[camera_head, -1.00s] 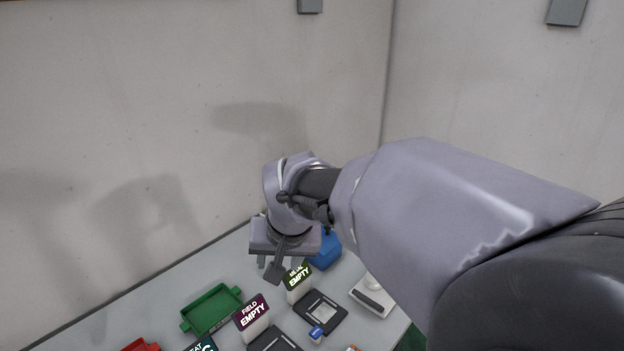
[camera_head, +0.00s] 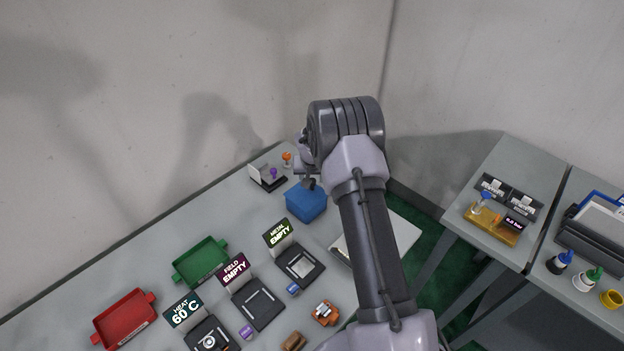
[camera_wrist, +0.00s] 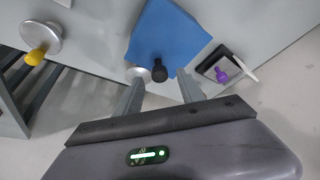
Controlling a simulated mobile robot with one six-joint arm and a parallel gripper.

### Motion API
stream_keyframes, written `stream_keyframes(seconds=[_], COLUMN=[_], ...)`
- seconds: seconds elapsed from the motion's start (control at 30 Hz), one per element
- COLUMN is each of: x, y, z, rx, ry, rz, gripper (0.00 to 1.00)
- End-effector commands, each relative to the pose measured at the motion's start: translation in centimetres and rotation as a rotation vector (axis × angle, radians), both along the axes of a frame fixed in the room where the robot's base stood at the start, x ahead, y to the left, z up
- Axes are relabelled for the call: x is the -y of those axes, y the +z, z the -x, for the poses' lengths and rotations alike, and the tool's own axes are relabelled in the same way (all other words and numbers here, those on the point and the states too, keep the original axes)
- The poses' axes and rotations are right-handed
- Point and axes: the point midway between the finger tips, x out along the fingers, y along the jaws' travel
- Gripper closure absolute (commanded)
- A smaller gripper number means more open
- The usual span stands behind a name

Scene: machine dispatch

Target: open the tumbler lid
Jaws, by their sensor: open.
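A blue box (camera_head: 306,203), which looks like the tumbler, stands at the far end of the bench in the head view. In the wrist view the blue box (camera_wrist: 172,32) has a black round knob (camera_wrist: 160,72) at its near edge. My gripper (camera_wrist: 161,90) is open, with one finger on each side below the knob in the picture. In the head view my arm's wrist hides most of the gripper. The lid looks closed, though its seam is not clear.
A small black station with a purple knob (camera_wrist: 221,75) sits beside the box. Green (camera_head: 201,262) and red (camera_head: 124,319) trays and labelled stations line the bench. A second table (camera_head: 510,165) stands right.

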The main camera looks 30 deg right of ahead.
Motion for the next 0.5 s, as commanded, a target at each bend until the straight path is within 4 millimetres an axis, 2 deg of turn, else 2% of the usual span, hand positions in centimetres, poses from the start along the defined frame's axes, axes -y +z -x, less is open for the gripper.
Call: stream_keyframes(seconds=[0.1, 0.2, 0.5], x=[0.3, 0.4, 0.5], y=[-1.6, -2.2, -2.4], z=[-0.6, -0.9, -0.9], rx=[0.000, 0.000, 0.000], ry=[-0.001, -0.001, -0.001], rz=[0.000, 0.000, 0.000], gripper=[0.54, 0.54, 0.56])
